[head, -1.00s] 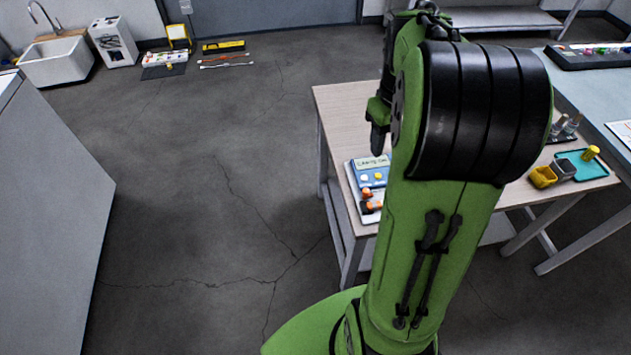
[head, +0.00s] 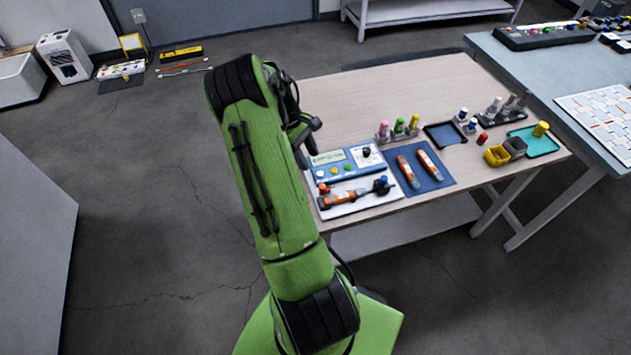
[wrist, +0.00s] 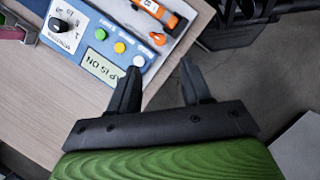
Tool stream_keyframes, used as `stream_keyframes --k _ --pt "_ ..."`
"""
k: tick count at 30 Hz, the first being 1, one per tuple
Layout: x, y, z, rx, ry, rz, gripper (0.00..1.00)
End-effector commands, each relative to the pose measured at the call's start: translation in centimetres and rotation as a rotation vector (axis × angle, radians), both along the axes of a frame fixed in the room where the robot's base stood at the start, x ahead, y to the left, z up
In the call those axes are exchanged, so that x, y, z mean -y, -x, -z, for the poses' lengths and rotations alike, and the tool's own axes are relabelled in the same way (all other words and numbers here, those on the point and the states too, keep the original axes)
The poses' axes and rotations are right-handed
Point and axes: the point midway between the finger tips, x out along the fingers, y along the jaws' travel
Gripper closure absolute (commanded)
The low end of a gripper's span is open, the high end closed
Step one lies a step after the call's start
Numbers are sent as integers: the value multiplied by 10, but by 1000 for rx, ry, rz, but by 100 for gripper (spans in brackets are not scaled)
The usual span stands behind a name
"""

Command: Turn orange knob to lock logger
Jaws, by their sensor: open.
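In the wrist view the logger (wrist: 164,9), an orange body with a white label and dark parts, lies at the top on a white board. It also shows in the head view (head: 345,198). A small orange knob (wrist: 157,38) sits at the board's near end, beside the blue panel (wrist: 84,45). The panel has a lit display and green, yellow and white buttons. My gripper (wrist: 160,65) is open and empty, its fingertips a little short of the orange knob, with the left finger near the white button. The arm partly hides the gripper in the head view.
Two more orange devices (head: 408,171) lie on a blue mat (head: 437,184) right of the board. Bottles, a dark tray (head: 444,135), yellow and grey cups and a teal tray (head: 545,144) stand farther right. The table's back (head: 370,85) is clear.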

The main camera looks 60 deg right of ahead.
Motion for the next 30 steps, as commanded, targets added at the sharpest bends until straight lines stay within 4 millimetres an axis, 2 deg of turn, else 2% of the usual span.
stream_keyframes --k 1,6,12,16,23,30 --pt "0 6 14 -3 -3 2 52" --pt "-1 22 54 -1 -3 1 52" --pt "0 36 87 0 -1 0 52" --pt "0 39 95 1 0 0 52" --pt "0 39 95 2 1 0 52" --pt "0 39 95 2 1 0 89"
